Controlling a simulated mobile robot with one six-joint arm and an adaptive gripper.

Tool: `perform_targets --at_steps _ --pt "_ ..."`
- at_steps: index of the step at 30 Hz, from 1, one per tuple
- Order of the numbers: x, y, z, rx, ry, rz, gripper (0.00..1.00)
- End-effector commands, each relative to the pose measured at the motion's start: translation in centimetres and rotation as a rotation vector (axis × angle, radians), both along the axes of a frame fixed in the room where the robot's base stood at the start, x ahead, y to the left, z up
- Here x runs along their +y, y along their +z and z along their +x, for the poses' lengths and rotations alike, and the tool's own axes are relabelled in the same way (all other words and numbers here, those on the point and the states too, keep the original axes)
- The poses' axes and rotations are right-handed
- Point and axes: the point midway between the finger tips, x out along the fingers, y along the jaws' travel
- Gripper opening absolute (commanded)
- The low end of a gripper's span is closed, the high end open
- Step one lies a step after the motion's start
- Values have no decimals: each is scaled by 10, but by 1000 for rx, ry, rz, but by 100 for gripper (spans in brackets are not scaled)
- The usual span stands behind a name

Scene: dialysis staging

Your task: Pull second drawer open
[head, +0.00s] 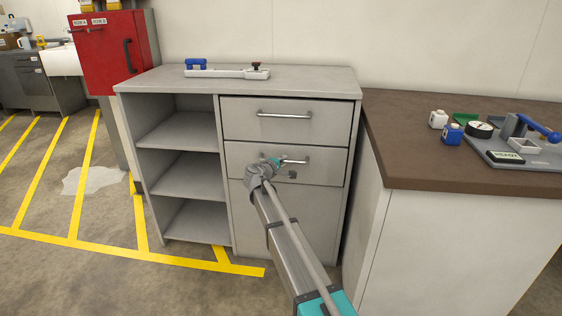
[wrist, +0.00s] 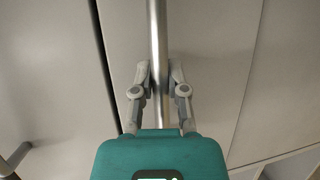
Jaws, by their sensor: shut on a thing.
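The grey cabinet (head: 165,82) stands in the middle of the head view, with a top drawer (head: 245,117) and a second drawer (head: 238,158) below it. The second drawer looks about flush with the cabinet front; I cannot tell if it stands slightly out. Its bar handle (head: 297,161) is partly hidden by my gripper (head: 281,161). In the wrist view the handle (wrist: 158,30) runs upright, and my gripper (wrist: 158,75) has its two fingers closed on it from both sides. The drawer front (wrist: 205,45) lies behind it.
Open shelves (head: 185,136) fill the cabinet's left side. A device with a blue part (head: 196,66) lies on top. A brown-topped counter (head: 420,150) with several items stands close on the right. A red wall box (head: 105,50) is at left. Floor before the cabinet is clear.

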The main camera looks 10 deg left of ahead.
Motion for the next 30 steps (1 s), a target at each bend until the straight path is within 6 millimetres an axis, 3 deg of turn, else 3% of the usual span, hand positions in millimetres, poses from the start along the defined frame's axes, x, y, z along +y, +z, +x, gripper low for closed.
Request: perform_targets --at_steps 11,30 --pt "-3 0 -67 1 -3 1 0" --pt "-1 -1 -238 1 -9 0 0"
